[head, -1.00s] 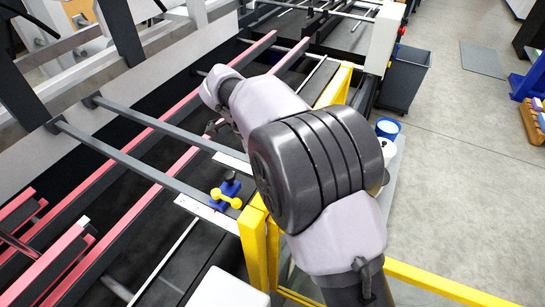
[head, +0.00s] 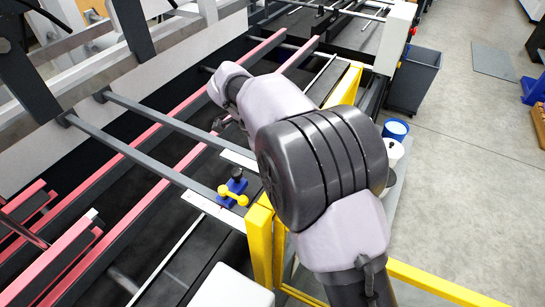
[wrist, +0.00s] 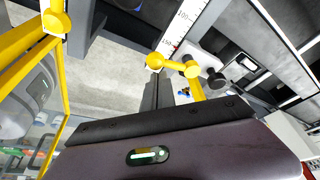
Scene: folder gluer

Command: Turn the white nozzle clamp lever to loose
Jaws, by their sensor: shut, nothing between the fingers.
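I cannot make out a white clamp lever in either view. In the head view a blue clamp (head: 237,186) with a yellow dumbbell-shaped lever (head: 233,196) sits on the near rail, left of my arm. In the wrist view the dark fingers of my gripper (wrist: 157,92) look closed together and empty. A yellow handle with rounded ends (wrist: 178,66) lies just beyond them, beside a black knob (wrist: 216,78). Contact between fingers and handle cannot be told.
A yellow guard frame (head: 260,240) stands close below my arm. Red-edged rails (head: 150,140) and grey crossbars (head: 150,155) fill the machine at left.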

